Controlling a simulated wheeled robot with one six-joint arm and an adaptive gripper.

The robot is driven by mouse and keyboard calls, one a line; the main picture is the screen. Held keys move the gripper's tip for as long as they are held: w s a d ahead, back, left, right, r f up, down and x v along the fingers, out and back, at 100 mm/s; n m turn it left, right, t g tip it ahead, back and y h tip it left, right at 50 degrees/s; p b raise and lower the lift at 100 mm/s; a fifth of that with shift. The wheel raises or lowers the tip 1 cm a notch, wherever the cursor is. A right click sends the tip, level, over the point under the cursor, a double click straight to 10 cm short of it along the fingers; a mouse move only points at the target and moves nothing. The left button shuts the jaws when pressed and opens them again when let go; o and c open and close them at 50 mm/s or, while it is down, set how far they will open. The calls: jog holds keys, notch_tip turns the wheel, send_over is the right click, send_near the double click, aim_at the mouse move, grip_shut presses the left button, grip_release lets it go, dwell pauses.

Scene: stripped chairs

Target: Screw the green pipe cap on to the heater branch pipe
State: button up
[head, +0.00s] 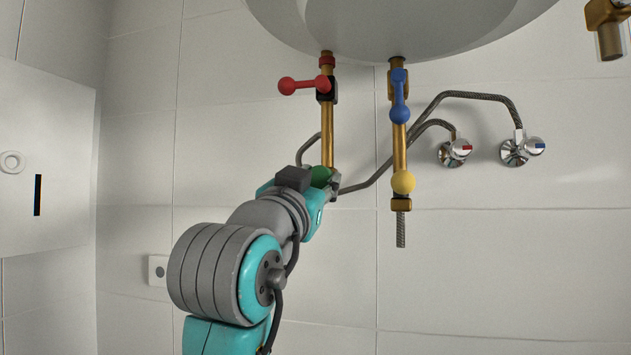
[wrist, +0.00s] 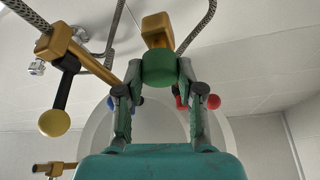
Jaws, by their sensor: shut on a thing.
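The green pipe cap (wrist: 159,68) is held between the two fingers of my gripper (wrist: 160,80) in the wrist view. In the head view the cap (head: 319,176) shows as a green patch at the lower end of the left brass pipe (head: 327,135), with my gripper (head: 328,184) around it. A brass branch end (wrist: 157,28) is right beyond the cap in the wrist view and lines up roughly with it. I cannot tell whether cap and branch touch or are threaded. In the head view my gripper hides the branch mouth.
A red-handled valve (head: 303,85) sits above on the left pipe. To the right stands another brass pipe with a blue handle (head: 400,98) and a yellow ball handle (head: 403,181). Braided hoses (head: 480,95) run to wall taps (head: 520,148). The white heater (head: 400,25) hangs overhead.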

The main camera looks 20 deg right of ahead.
jog(key=shift+w+d, duration=0.4)
jog(key=shift+w, duration=0.1)
jog(key=o, duration=0.9)
